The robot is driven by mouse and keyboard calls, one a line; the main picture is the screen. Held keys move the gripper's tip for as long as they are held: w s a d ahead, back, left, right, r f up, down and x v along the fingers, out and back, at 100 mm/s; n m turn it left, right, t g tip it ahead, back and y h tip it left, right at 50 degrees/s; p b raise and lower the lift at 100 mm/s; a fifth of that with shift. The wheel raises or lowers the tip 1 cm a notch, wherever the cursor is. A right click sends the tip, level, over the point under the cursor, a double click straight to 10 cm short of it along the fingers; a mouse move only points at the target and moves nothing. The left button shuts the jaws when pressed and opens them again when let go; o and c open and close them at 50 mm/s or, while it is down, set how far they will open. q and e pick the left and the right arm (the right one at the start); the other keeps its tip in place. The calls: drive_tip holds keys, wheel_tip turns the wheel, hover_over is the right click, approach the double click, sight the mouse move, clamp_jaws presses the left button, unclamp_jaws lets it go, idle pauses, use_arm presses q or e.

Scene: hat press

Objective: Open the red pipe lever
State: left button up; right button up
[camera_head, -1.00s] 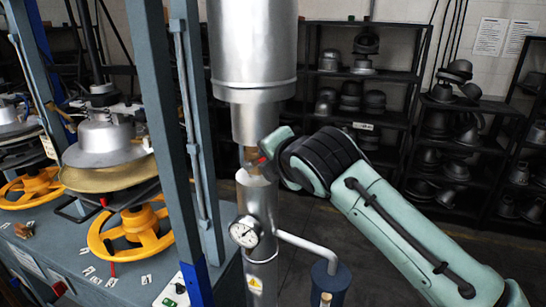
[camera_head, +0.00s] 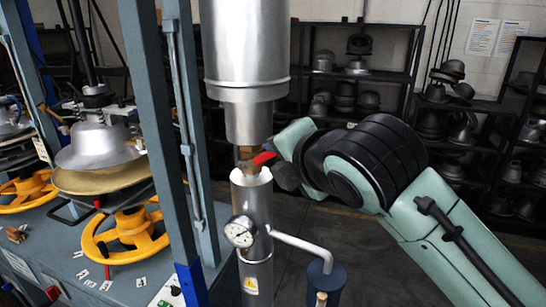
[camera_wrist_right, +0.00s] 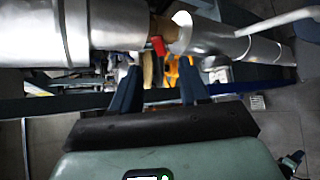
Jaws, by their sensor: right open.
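The red pipe lever (camera_head: 264,158) sits on a brass valve (camera_head: 246,160) between the wide upper silver pipe (camera_head: 246,50) and the narrower lower pipe (camera_head: 252,205). My right gripper (camera_head: 287,175) is just right of the lever, mostly hidden behind my own wrist in the head view. In the right wrist view my right gripper (camera_wrist_right: 160,82) is open, with two dark fingers apart and nothing between them. The red lever (camera_wrist_right: 158,45) shows beyond the fingertips, roughly centred between them. I cannot tell whether a finger touches it. My left gripper is not in view.
A pressure gauge (camera_head: 240,232) and a side pipe (camera_head: 300,245) stick out from the lower pipe. A blue-grey press frame (camera_head: 160,120) with yellow handwheels (camera_head: 125,235) stands at left. Shelves of dark hat moulds (camera_head: 345,90) line the back wall.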

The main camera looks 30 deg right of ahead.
drive_tip(key=shift+v, duration=2)
